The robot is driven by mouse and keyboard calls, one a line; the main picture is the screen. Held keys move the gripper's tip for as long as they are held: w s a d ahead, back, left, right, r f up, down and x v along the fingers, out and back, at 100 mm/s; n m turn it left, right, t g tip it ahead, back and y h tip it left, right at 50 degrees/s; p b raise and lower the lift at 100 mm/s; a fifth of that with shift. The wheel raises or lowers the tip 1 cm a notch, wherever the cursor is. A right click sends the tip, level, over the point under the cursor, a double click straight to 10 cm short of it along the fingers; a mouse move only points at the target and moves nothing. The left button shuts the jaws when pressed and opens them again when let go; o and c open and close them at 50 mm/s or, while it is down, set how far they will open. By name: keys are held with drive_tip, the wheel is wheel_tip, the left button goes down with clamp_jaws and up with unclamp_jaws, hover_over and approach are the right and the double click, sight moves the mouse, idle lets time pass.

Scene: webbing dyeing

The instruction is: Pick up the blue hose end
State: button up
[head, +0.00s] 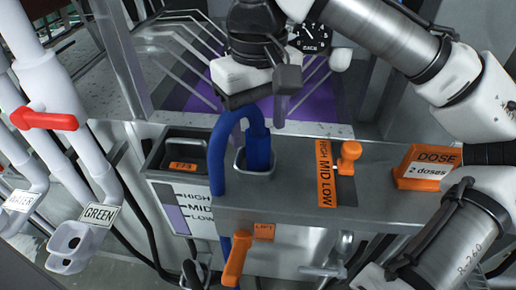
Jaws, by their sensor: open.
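The blue hose (220,160) rises on the left of a grey holder cup, bends over at the top, and its thick end (258,145) points down into the cup (241,182). The lowest part of the end is hidden inside the cup. My gripper (264,95) points down right above the hose end. It is open, its fingers spread, and I see nothing between them. I cannot tell from this view how close the fingertips are to the hose.
An orange lever (348,155) stands on the metal ledge (290,180), right of the hose. An orange DOSE block (424,180) is farther right. An orange LIFT handle (235,258) hangs below. White pipes with a red valve handle (45,120) stand left. Purple liquid (200,95) lies behind.

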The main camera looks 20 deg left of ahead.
sight(259, 133)
drive_tip(key=shift+w+f+p, duration=0.2)
drive_tip(key=shift+f+p, duration=0.25)
drive_tip(key=shift+f, duration=2.25)
drive_tip(key=c, duration=1.3)
drive_tip(key=shift+r, duration=0.1)
